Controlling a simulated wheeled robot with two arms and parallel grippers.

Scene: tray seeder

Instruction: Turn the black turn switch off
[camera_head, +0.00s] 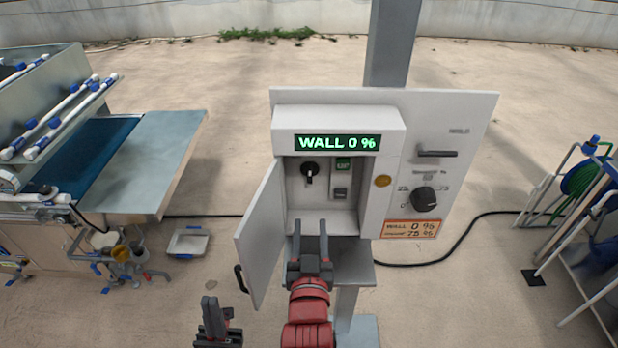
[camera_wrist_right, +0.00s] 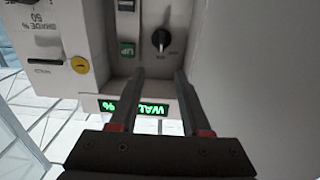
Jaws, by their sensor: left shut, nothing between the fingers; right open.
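The black turn switch (camera_head: 310,169) is on the back wall inside the open control box (camera_head: 340,118), left of a green button. It also shows in the right wrist view (camera_wrist_right: 161,39), with a pale pointer mark on its knob. My right gripper (camera_head: 311,236) is open and empty in front of the box opening, below the switch. In the right wrist view its fingers (camera_wrist_right: 152,78) point toward the box interior, apart from the switch. My left gripper (camera_head: 211,306) is shut and empty, low at the bottom, left of the right arm.
The box door (camera_head: 262,232) hangs open on the left. A green button (camera_head: 343,163) and a grey switch (camera_head: 340,194) sit beside the turn switch. The display (camera_head: 337,142) reads WALL 0 %. A large dial (camera_head: 424,199) is on the right panel. A shelf (camera_head: 358,252) juts out below.

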